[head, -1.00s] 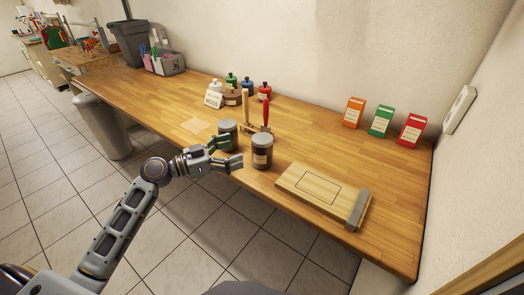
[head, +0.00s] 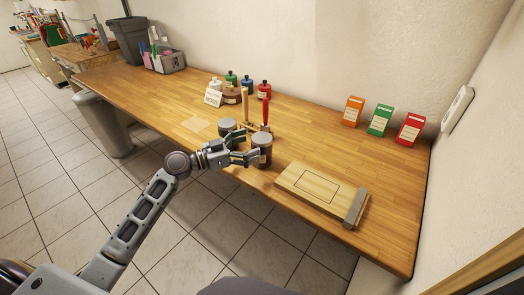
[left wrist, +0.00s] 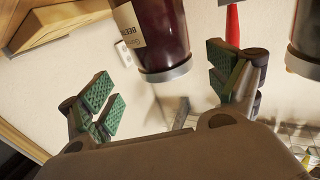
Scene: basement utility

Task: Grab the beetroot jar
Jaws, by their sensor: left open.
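The beetroot jar (head: 266,153), dark with a grey lid, stands near the table's front edge; my fingers partly cover its left side in the head view. In the left wrist view the beetroot jar (left wrist: 155,35) shows dark purple contents, a cream label and a metal lid. My left gripper (head: 245,148) is open beside it. In the left wrist view its green-padded fingers (left wrist: 162,85) are spread, with the jar ahead between them and not gripped. A second grey-lidded jar (head: 227,126) stands just left and behind; it also shows at the right of the wrist view (left wrist: 307,45). My right gripper is not in view.
A red-handled tool (head: 266,112) stands upright behind the jars. A wooden board (head: 310,186) lies to the right. Three coloured boxes (head: 380,120) are near the wall. The table's middle right is clear.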

